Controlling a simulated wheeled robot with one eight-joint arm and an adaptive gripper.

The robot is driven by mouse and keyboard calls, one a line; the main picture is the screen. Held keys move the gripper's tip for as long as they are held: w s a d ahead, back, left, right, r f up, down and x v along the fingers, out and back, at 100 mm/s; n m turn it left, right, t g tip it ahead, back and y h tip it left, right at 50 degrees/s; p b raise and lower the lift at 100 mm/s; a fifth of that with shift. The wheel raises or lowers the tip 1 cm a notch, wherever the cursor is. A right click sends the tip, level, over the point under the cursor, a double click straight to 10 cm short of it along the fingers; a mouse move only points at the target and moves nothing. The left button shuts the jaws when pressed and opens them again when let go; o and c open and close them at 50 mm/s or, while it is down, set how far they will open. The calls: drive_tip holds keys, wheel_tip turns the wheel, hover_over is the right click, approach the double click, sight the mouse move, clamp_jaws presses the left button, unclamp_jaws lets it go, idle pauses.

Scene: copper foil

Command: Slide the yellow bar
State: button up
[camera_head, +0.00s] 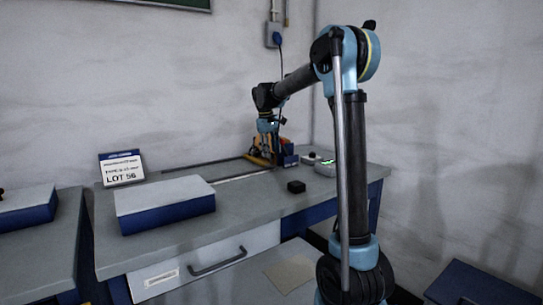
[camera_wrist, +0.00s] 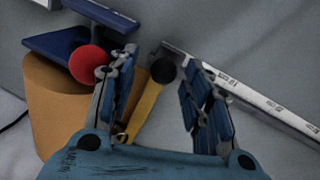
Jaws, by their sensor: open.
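The yellow bar (camera_wrist: 144,108) shows in the wrist view between my gripper's fingers, closer to the left finger. A round black knob (camera_wrist: 163,70) is at its far end, and its near end is hidden by the gripper body. In the head view the yellow bar (camera_head: 257,161) is a small strip at the back of the bench, below the arm's end. My gripper (camera_wrist: 160,66) is open, with one finger on each side of the bar. It also shows small in the head view (camera_head: 268,146). Whether a finger touches the bar cannot be told.
A metal rail (camera_wrist: 245,93) with markings runs to the right of the bar. A small black block (camera_head: 296,187) and a blue-white box (camera_head: 165,205) stand on the bench.

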wheel_tip(320, 180, up, 10)
drive_tip(key=s+a, duration=0.1)
drive_tip(key=shift+s, duration=0.2)
drive_tip(key=shift+s, duration=0.1)
drive_tip(key=s+d+f+m, duration=0.2)
drive_tip(key=s+d+f, duration=0.2)
drive_tip(key=s+d, duration=0.5)
drive_tip(key=s+d+f+m, duration=0.3)
drive_tip(key=s+d+f, duration=0.25)
drive_tip(key=s, duration=0.75)
drive_tip(key=s+d+f+m, duration=0.2)
drive_tip(key=s+f, duration=0.8)
drive_tip(key=s+d+f+m+y, duration=0.1)
drive_tip(key=s+d+f+m, duration=0.1)
drive_tip(key=s+f, duration=0.8)
drive_tip(key=shift+s+d+f+t+y, duration=0.15)
drive_tip(key=shift+s+d+t+y, duration=0.15)
drive_tip(key=shift+s+d, duration=0.35)
drive_tip(key=shift+w+d, duration=0.15)
drive_tip(key=shift+w, duration=0.05)
drive_tip(key=shift+w+f, duration=0.2)
drive_tip(key=shift+w, duration=0.2)
